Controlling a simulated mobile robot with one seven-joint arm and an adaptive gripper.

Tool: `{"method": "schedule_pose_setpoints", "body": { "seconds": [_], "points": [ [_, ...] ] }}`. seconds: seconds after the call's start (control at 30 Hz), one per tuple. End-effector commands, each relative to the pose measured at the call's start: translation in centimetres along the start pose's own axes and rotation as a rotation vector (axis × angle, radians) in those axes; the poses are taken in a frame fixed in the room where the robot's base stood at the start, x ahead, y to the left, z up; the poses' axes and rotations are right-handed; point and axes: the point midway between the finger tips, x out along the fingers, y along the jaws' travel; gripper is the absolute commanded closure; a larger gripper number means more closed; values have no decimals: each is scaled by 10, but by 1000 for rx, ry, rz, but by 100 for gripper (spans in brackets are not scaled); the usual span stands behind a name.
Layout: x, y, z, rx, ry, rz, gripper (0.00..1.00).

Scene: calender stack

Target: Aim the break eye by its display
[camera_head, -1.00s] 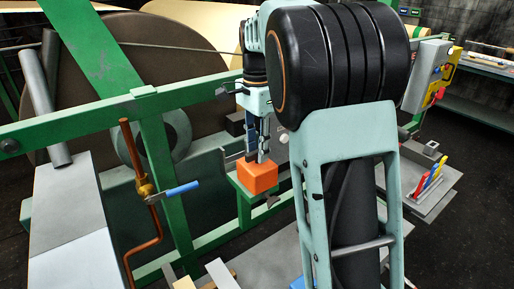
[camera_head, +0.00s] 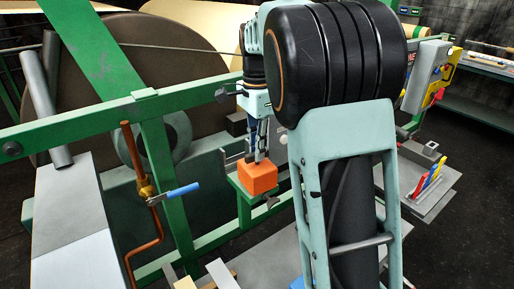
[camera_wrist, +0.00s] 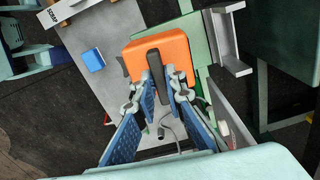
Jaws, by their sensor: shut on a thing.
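The break eye appears to be the orange box (camera_head: 258,178). It sits on a green bracket (camera_head: 243,208) beside the green frame. In the wrist view the orange box (camera_wrist: 184,48) has a dark upright grip (camera_wrist: 155,68) on top. My gripper (camera_head: 261,157) is above the box, its fingers pointing down. In the wrist view my gripper (camera_wrist: 160,76) has its fingertips on either side of the dark grip, shut on it. The box's display cannot be made out in either view.
A copper pipe with a blue-handled valve (camera_head: 178,191) stands left of the box. A large roll (camera_head: 95,80) lies behind the green frame. A blue block (camera_wrist: 93,60) lies on a grey surface. Coloured pieces (camera_head: 428,182) stand on a tray at right.

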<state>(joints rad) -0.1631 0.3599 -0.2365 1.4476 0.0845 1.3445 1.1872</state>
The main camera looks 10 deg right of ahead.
Motion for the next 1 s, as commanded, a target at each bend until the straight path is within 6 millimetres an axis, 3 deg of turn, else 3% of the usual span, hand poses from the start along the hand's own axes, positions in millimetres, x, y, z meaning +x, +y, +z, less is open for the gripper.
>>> {"method": "schedule_pose_setpoints", "body": {
  "seconds": [0.03,0.07,0.2,0.57,0.67,1.0],
  "points": [
    [0,0,0,0,1,-2,100],
    [0,0,0,0,1,-2,87],
    [0,0,0,0,0,-1,72],
    [-5,0,0,-1,0,-2,72],
    [-18,-1,0,-1,1,-4,72],
    [-86,-1,-1,0,1,-4,72]
  ]
}}
